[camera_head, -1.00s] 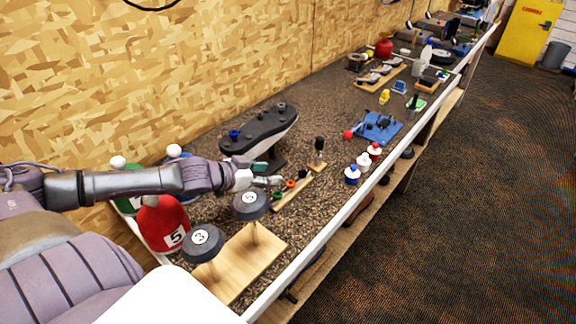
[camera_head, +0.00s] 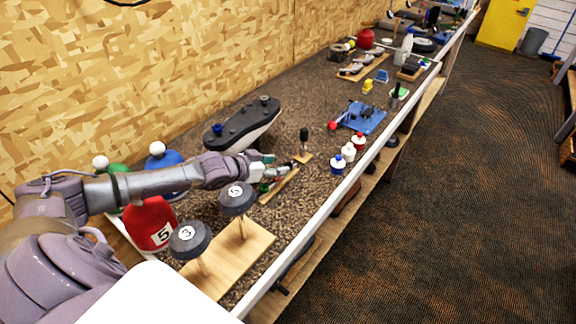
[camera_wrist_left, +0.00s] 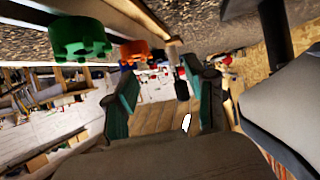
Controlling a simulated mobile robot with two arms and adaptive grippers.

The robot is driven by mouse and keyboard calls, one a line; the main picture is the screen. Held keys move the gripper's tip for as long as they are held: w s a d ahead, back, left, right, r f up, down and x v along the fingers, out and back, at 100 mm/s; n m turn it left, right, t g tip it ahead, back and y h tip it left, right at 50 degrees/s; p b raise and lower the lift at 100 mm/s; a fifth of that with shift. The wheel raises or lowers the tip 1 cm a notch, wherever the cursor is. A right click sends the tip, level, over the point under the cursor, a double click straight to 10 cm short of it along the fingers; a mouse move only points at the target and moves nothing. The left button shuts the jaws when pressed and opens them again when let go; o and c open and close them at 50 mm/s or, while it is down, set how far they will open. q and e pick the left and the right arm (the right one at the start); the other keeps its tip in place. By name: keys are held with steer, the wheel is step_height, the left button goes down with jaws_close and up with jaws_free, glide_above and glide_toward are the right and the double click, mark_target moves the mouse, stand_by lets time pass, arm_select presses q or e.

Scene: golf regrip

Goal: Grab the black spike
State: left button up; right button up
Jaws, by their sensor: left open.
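My left gripper (camera_head: 279,170) is open at the near end of a narrow wooden strip (camera_head: 281,187) on the bench. In the left wrist view its two teal-padded fingers (camera_wrist_left: 165,104) stand apart with nothing between the pads. That view looks upside down, with a green crown-shaped spike (camera_wrist_left: 80,38) and an orange one (camera_wrist_left: 134,50) on the strip beside the fingers. A dark upright piece (camera_wrist_left: 181,84) shows beyond the fingertips; I cannot tell whether it is the black spike or the black-handled tool (camera_head: 304,137). My right gripper is not in view.
Two numbered dark club heads (camera_head: 236,198) stand on a wooden board (camera_head: 238,262) close in front of the arm. Several small bottles (camera_head: 348,151) stand near the white bench edge.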

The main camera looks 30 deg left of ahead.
mark_target(289, 165)
arm_select(q)
steer(key=p+x, duration=0.1)
steer(key=x, duration=0.2)
steer(key=shift+w+d+f, duration=0.15)
steer(key=shift+w+d, duration=0.1)
steer(key=shift+w, duration=0.05)
steer(key=shift+w+d+f, duration=0.1)
steer(key=shift+w+f, duration=0.25)
steer(key=c, duration=0.8)
